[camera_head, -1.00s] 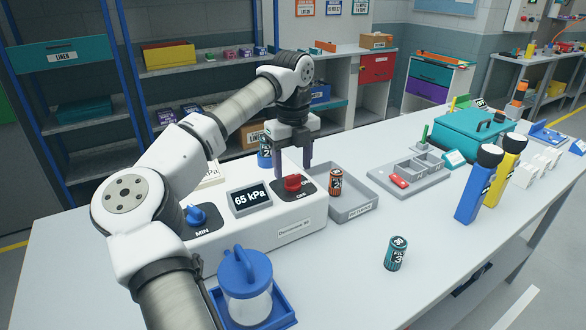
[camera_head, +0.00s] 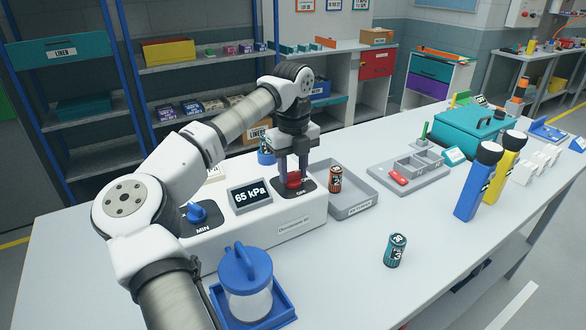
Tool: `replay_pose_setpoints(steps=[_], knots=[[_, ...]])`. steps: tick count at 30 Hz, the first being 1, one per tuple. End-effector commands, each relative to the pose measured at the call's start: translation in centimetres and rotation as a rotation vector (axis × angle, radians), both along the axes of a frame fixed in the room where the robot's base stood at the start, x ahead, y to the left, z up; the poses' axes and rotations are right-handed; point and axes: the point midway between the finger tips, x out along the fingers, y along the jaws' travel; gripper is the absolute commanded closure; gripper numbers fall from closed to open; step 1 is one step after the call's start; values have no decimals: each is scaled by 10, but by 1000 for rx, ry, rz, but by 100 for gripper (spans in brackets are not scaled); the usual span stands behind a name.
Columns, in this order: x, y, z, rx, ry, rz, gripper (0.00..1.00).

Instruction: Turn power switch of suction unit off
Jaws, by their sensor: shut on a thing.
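The suction unit (camera_head: 270,228) is a white box on the table with a display (camera_head: 250,195) reading 65 kPa. Its red power switch (camera_head: 293,180) sits on a dark plate marked OFF near the front edge and another partly hidden label. A blue knob (camera_head: 196,212) marked MIN is at the left of the display. My gripper (camera_head: 292,178) points down over the red switch, its fingers shut on the switch's sides. The fingers hide part of the switch, so its exact turn is hard to read.
A grey tray (camera_head: 368,205) holding an orange battery (camera_head: 335,179) stands right beside the unit. A blue battery (camera_head: 265,151) stands behind it. A lidded jar (camera_head: 246,285) sits in front, and a teal battery (camera_head: 395,250) stands on clear table to the right.

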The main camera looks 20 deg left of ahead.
Motion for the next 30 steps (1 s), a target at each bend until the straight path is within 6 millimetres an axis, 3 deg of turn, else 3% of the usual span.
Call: replay_pose_setpoints(steps=[11, 30], knots=[[0, 0, 1, 1, 1, -123, 86], [0, 1, 2, 2, 0, -705, 86]])
